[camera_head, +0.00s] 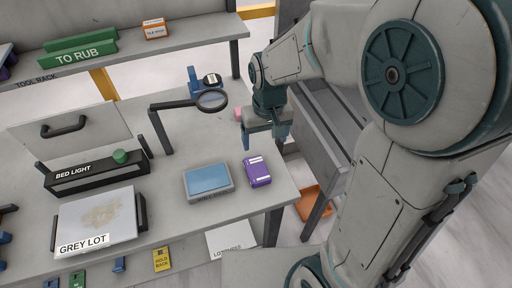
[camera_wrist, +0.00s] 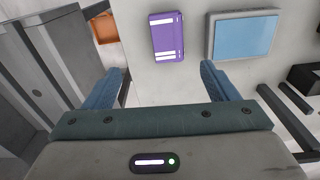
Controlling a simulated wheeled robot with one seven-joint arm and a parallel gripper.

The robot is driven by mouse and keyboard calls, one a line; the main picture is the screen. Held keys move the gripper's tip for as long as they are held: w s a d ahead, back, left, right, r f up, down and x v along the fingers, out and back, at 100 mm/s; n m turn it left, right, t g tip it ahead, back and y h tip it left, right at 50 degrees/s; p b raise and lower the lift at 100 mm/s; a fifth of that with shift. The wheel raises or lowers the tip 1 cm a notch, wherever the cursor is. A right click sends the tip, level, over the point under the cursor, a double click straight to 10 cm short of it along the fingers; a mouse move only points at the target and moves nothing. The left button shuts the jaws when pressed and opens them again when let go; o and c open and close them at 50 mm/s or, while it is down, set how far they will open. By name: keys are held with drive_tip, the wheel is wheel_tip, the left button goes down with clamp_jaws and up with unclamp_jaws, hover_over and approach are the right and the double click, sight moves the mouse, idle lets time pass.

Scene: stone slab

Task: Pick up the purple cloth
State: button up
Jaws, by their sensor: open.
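The purple cloth (camera_head: 257,171) looks like a flat, block-like purple piece with white bands or labels. It lies on the grey table near the right edge, just right of a blue-topped pad. In the wrist view the purple cloth (camera_wrist: 167,37) is ahead of the fingertips, roughly centred between them, with a gap. My gripper (camera_head: 267,142) is open and empty, pointing down above the table's right side, behind the cloth in the head view. Its two blue fingers also show in the wrist view (camera_wrist: 163,70), with only bare surface between them.
The blue-topped pad (camera_head: 208,182) lies close beside the cloth. A magnifier on an arm (camera_head: 211,100) stands behind it. A pink item (camera_head: 238,114) is partly hidden by my gripper. The grey lot tray (camera_head: 95,222) and bed light (camera_head: 95,174) are left. An orange tray (camera_head: 314,201) sits below, right of the table.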

drive_tip(key=w+a, duration=0.1)
drive_tip(key=a, duration=0.1)
drive_tip(key=p, duration=0.1)
hover_over(257, 168)
drive_tip(key=shift+n, duration=0.3)
drive_tip(key=f, duration=0.9)
drive_tip(key=shift+s+a+f, duration=0.1)
drive_tip(key=shift+a+f, duration=0.1)
drive_tip(key=shift+f, duration=0.05)
drive_tip(key=shift+d+f+p, duration=0.15)
drive_tip(key=shift+f+p, duration=0.65)
drive_tip(key=shift+f, duration=1.9)
drive_tip(key=c, duration=1.1)
drive_tip(key=shift+r, duration=0.15)
